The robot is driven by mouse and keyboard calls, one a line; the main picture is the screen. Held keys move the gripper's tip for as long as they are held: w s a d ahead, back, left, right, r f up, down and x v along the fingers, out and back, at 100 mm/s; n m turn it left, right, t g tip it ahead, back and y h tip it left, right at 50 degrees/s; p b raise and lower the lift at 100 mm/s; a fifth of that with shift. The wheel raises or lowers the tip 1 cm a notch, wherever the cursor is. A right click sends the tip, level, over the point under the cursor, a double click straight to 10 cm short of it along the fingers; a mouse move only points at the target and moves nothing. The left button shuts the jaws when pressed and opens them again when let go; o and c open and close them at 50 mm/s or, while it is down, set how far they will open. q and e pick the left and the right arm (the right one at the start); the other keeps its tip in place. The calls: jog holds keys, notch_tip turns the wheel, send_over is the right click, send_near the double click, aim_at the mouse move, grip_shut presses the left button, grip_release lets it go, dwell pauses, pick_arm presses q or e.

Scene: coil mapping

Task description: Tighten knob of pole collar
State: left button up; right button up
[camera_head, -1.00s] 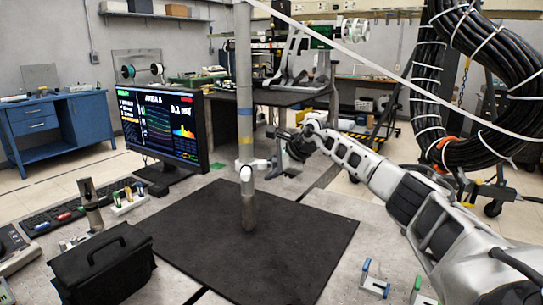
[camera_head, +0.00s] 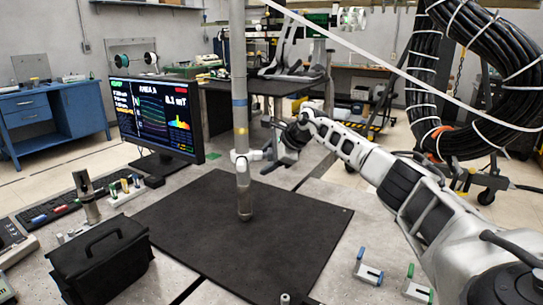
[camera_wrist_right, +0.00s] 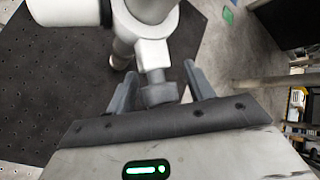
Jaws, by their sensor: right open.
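The upright grey pole (camera_head: 240,105) stands on a dark mat (camera_head: 180,222). A white collar (camera_head: 240,157) sits around the pole's lower part, and its side arm points right to my right gripper (camera_head: 270,160). In the right wrist view the white collar (camera_wrist_right: 150,10) is at the top, with a grey knob (camera_wrist_right: 160,94) toward me. My right gripper (camera_wrist_right: 159,75) is open, one finger on each side of the knob, with visible gaps. The inner part of the grip is small in the head view. My left gripper is out of view.
A monitor (camera_head: 155,117) with coloured curves stands left of the pole. A black bag (camera_head: 100,262) is at the front left. Small blue (camera_head: 369,269) and green-ended (camera_head: 417,285) brackets lie front right. The mat around the pole's foot is clear.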

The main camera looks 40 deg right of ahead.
jog(key=b+v, duration=0.2)
jog(key=v, duration=1.4)
jog(key=shift+a, duration=0.1)
jog(key=shift+f, duration=0.1)
